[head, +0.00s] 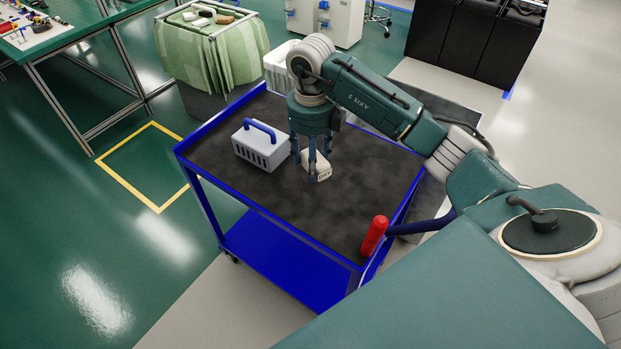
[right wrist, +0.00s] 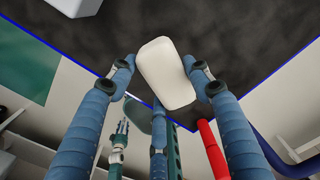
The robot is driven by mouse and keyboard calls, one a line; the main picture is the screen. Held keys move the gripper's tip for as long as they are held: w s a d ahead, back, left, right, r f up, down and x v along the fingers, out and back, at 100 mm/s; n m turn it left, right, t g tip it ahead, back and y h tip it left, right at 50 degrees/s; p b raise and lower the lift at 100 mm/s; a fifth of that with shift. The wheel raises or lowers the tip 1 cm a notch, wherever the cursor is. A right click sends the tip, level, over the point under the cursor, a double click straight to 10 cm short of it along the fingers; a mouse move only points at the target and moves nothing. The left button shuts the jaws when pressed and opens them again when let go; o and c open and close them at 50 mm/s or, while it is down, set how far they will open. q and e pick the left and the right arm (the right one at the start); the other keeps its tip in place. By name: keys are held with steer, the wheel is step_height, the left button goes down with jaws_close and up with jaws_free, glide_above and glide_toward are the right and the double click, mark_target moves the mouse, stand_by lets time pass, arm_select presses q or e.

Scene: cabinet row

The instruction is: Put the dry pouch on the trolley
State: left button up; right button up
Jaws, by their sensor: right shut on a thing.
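Whether the pouch touches the trolley top is hard to tell.
A grey box with a blue handle (head: 260,147) stands on the trolley, left of the pouch. A red grip (head: 374,235) is at the trolley's near right corner. The front of the trolley top is clear. A bin with a green liner (head: 212,55) stands behind.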

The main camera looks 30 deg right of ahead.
step_height(320, 180, down, 7)
steer(key=shift+f+p, duration=0.15)
steer(key=shift+p, duration=0.2)
steer(key=shift+f, duration=0.15)
steer(key=shift+f, duration=0.1)
steer(key=o, duration=1.2)
steer(key=shift+c, duration=0.2)
steer(key=shift+w+r, duration=0.1)
steer(key=shift+r, duration=0.35)
step_height(320, 180, up, 11)
steer(key=shift+r+b, duration=0.2)
steer(key=shift+b, duration=0.75)
